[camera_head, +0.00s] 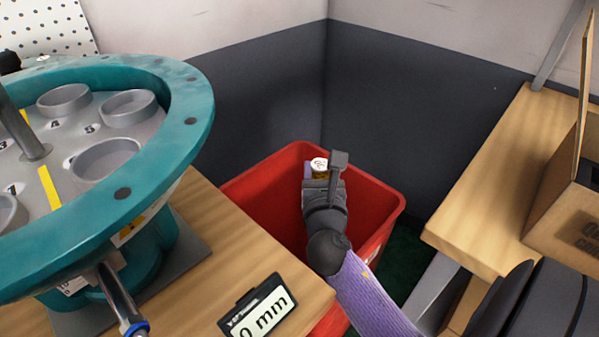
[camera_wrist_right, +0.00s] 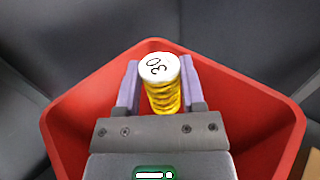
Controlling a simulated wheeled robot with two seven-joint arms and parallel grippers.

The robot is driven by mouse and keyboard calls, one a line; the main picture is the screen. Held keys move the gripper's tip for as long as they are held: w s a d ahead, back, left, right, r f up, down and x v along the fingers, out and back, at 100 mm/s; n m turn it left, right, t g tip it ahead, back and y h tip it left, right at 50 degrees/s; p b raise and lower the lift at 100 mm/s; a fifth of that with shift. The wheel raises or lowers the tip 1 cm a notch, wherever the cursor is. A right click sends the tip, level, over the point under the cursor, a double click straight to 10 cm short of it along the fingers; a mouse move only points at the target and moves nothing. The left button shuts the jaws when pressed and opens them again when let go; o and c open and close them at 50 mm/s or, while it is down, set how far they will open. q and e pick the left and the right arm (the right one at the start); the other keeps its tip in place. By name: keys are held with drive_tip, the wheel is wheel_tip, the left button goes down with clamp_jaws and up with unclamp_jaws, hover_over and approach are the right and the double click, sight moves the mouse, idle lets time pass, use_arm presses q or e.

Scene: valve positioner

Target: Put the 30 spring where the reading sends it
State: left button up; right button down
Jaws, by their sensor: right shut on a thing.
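My right gripper (camera_head: 322,170) is shut on the 30 spring (camera_wrist_right: 164,96), a yellow coil with a white cap marked 30. The spring is upright between the two purple-grey fingers, and its cap also shows in the head view (camera_head: 319,163). The gripper holds it over the red bin (camera_head: 384,196), whose rim surrounds it in the wrist view. The bin's floor is mostly hidden. A display (camera_head: 258,312) on the bench shows "0 mm" at its visible end; the rest of its reading is cut off or unclear. My left gripper is not in view.
A teal round housing (camera_head: 190,122) with numbered cups, such as one grey cup (camera_head: 106,158), stands on the wooden bench (camera_head: 205,215) at left. A cardboard box (camera_head: 565,215) sits on a wooden shelf (camera_head: 480,190) at right. Dark walls stand behind the bin.

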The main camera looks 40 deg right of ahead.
drive_tip(key=shift+r, duration=0.15)
drive_tip(key=c, duration=0.6)
unclamp_jaws()
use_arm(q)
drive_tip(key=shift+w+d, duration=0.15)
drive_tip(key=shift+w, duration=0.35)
use_arm(e)
drive_tip(key=o, duration=0.5)
wheel_tip(320, 180, up, 10)
drive_tip(key=p, duration=0.8)
drive_tip(key=shift+r, duration=0.1)
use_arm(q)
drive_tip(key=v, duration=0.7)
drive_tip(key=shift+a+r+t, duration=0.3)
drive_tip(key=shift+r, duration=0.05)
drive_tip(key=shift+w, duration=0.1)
